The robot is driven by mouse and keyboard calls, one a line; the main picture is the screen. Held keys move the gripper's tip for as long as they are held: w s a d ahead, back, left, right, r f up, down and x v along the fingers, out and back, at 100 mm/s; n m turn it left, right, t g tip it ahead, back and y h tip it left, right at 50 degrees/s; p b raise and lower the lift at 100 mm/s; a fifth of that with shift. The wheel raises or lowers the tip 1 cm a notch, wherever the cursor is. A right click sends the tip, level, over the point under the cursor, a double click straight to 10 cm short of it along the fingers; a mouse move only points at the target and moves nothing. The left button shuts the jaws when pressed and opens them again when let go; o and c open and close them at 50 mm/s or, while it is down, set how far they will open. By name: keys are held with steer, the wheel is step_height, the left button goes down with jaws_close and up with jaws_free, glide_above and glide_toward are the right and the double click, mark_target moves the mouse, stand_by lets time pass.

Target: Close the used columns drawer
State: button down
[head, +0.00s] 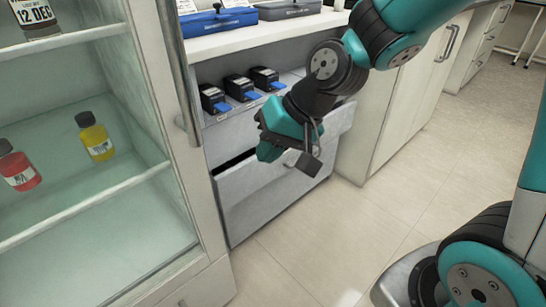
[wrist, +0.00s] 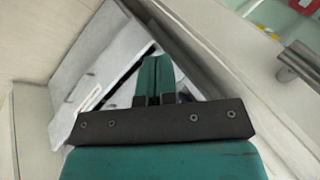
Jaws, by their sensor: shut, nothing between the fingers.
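A light grey drawer (head: 240,184) stands partly pulled out of the cabinet under the bench in the head view. A dark gap shows behind its top edge, and no label on it can be read. My gripper (head: 266,153) is shut and empty, pointing down and left at the drawer front; the arm hides part of the drawer. I cannot tell whether the fingers touch it. In the wrist view the closed green fingers (wrist: 153,75) are in front of a pale drawer panel (wrist: 95,75) with a dark slot.
Several black devices with blue fronts, such as the middle one (head: 240,88), stand on a shelf above the drawer. A glass-front cabinet (head: 182,130) with a red bottle (head: 20,170) and a yellow bottle (head: 95,138) is close on the left. The floor (head: 330,235) in front is clear.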

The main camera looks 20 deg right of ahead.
steer(key=w+d+f+m+t+h+b, duration=0.25)
steer(key=w+d+f+m+t, duration=0.35)
steer(key=w+d+f+m, duration=0.95)
steer(key=w+a+f+n+b, duration=0.2)
steer(key=w+a+f, duration=0.3)
steer(key=w+f, duration=0.3)
steer(key=shift+w+a+b, duration=0.2)
steer(key=shift+w+b, duration=0.15)
steer(key=shift+w, duration=0.1)
steer(key=shift+f+n, duration=0.1)
steer(key=shift+n, duration=0.15)
